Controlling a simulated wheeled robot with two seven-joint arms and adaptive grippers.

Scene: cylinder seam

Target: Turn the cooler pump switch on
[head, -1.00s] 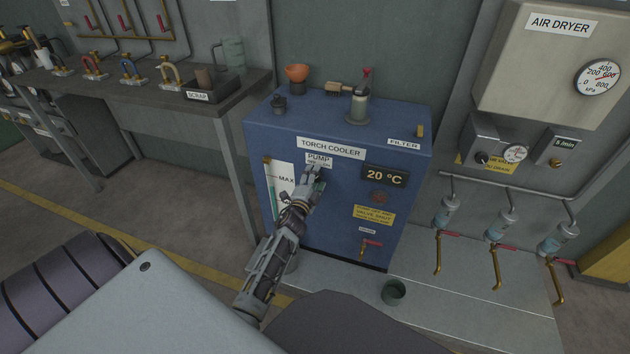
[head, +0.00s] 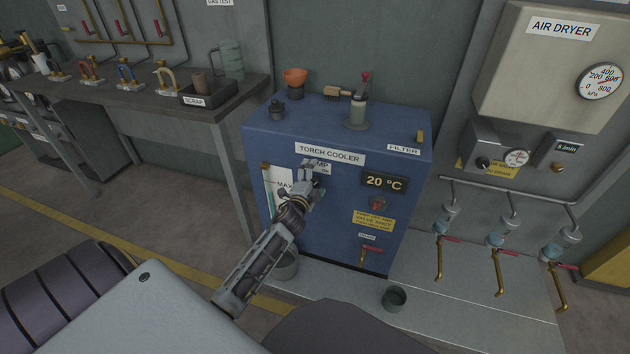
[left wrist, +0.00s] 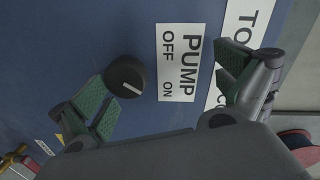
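The pump switch is a round black knob (left wrist: 125,82) with a white line, on the blue torch cooler (head: 345,230). In the left wrist view the line points lower right, toward the ON side of the PUMP OFF/ON label (left wrist: 178,62). My left gripper (head: 311,178) is at the cooler's front, over part of the PUMP label. Its fingers are spread wide. In the left wrist view the knob lies between them, close beside the left-hand finger; whether they touch is unclear. The head view mostly hides the knob behind the gripper. My right gripper is not in view.
On the cooler's front are a 20 °C display (head: 385,181), a yellow notice (head: 373,220) and a red-handled drain valve (head: 375,248). A small cup (head: 394,298) stands on the floor plate to the right. A workbench (head: 150,100) stands at the left.

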